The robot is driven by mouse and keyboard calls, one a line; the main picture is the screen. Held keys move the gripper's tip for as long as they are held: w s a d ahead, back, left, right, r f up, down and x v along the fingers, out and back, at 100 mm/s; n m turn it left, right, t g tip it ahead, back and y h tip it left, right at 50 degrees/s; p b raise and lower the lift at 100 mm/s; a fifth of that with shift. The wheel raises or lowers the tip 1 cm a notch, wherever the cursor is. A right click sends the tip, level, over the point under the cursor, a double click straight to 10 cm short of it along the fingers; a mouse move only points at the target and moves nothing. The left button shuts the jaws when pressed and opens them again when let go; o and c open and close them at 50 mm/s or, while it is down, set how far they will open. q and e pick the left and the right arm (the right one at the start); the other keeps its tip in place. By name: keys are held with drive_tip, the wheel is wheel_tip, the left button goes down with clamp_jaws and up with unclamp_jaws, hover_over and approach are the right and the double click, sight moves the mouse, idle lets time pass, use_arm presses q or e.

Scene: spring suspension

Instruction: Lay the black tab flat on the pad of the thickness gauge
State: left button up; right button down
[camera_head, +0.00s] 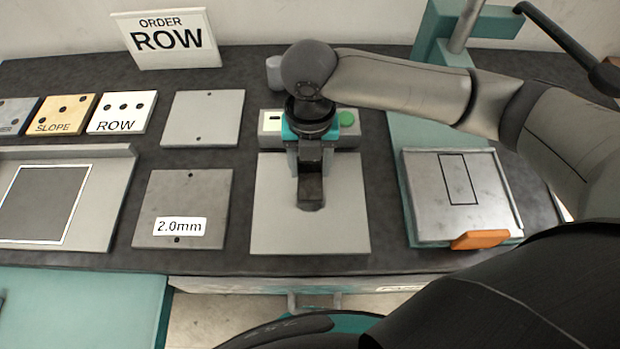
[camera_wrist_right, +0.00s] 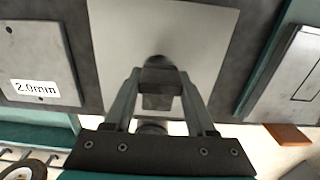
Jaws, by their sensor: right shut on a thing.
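The thickness gauge (camera_head: 270,124) has a small display and a green button, with a light grey square pad (camera_head: 345,222) in front of it. My right gripper (camera_head: 309,168) points down over the middle of the pad. It is shut on the black tab (camera_head: 311,192), whose lower end shows below the fingers. In the right wrist view the dark tab (camera_wrist_right: 158,78) sits between the two fingers, above the pad (camera_wrist_right: 205,38). I cannot tell whether the tab touches the pad. My left gripper is not in view.
A grey plate labelled 2.0mm (camera_head: 190,190) lies left of the pad, with a plain plate (camera_head: 203,105) behind it. A teal fixture's metal plate (camera_head: 425,195) with an orange handle (camera_head: 480,240) stands to the right. An ORDER ROW sign (camera_head: 168,40) stands at the back.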

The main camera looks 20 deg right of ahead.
sight(310, 179)
drive_tip(key=shift+f+b, duration=0.4)
drive_tip(key=shift+f, duration=2)
drive_tip(key=shift+c, duration=1.1)
unclamp_jaws()
drive_tip(key=shift+f, duration=0.1)
wheel_tip(310, 179, up, 12)
drive_tip(key=shift+r+p, duration=0.15)
drive_tip(key=shift+p, duration=0.95)
